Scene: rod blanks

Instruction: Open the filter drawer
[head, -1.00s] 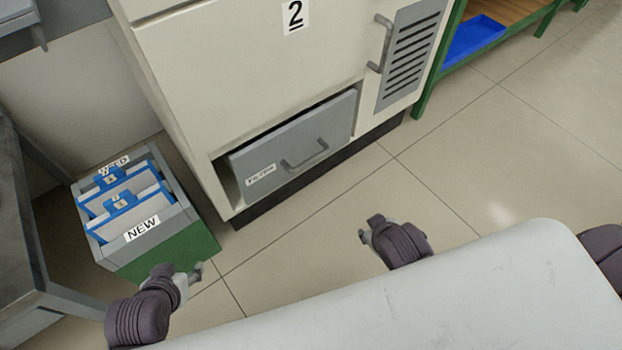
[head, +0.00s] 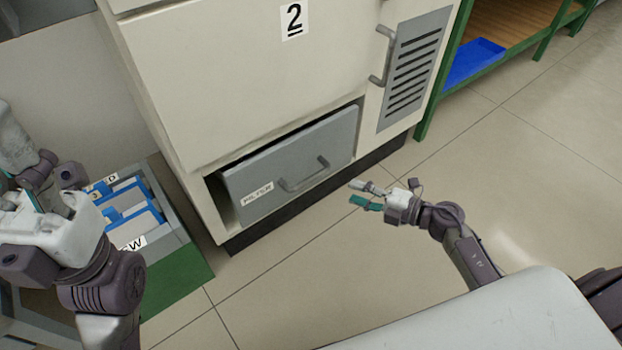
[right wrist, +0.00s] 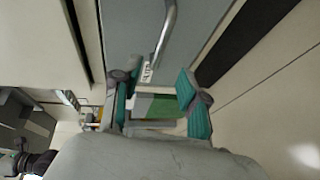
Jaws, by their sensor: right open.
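The filter drawer (head: 260,165) is a grey panel with a FILTER label, low in the cream cabinet. Dark gaps show along its top and left edges; I cannot tell how far it stands out. Its grey bar handle (head: 303,180) is on the front. My right gripper (head: 357,193) is open and empty, right of the handle and apart from it. In the right wrist view the handle (right wrist: 166,35) shows ahead of the spread teal fingers, with the drawer front (right wrist: 205,25) behind it. My left gripper (head: 38,198) is at the left edge, its fingers partly hidden.
A grey and green box (head: 180,270) with blue-handled filters stands left of the cabinet, partly behind my left arm. A vented panel (head: 412,68) is right of the drawer. A green shelf with a blue tray (head: 474,62) is at the back right. The floor before the drawer is clear.

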